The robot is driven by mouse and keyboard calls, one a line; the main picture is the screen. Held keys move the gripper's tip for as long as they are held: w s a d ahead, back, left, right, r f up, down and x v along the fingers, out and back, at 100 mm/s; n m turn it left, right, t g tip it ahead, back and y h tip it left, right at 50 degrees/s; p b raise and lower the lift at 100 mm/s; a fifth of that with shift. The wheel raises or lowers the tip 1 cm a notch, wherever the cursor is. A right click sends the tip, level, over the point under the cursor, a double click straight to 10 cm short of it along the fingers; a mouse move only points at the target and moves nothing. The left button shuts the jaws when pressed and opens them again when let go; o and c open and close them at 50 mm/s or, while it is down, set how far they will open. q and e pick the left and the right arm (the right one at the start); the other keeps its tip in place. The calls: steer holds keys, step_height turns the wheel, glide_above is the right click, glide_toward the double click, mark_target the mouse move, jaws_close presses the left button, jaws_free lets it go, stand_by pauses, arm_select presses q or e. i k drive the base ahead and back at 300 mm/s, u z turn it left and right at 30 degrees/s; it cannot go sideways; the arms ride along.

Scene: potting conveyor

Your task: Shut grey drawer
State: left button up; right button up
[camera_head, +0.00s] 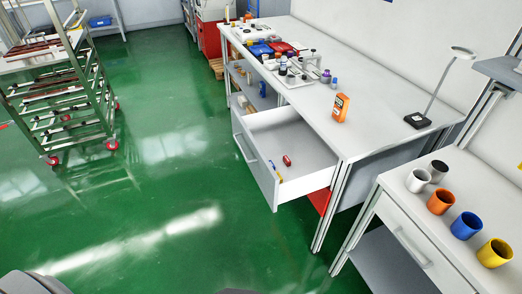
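The grey drawer (262,176) is pulled out from under the long white workbench (375,75). Its grey front panel faces the left and the open floor, with a light bar handle (244,148) on it. The inside of the drawer shows from above. A small red item (287,160) lies in it, and a small yellow and blue item (275,170) lies close to the front panel. Neither of my grippers shows in the head view, so nothing of mine is seen touching the drawer.
An orange device (340,107), a desk lamp (418,120) and several bottles stand on the workbench. A second bench at the lower right holds several cups, including a blue cup (466,226). A wheeled rack (65,95) stands at the left. The green floor (150,200) between is clear.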

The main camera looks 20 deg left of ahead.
mark_target(262, 137)
steer(key=u, duration=0.3)
steer(key=i, duration=0.85)
steer(key=u, duration=0.2)
steer(key=k, duration=1.05)
steer(key=u, duration=0.5)
steer(key=i, duration=1.05)
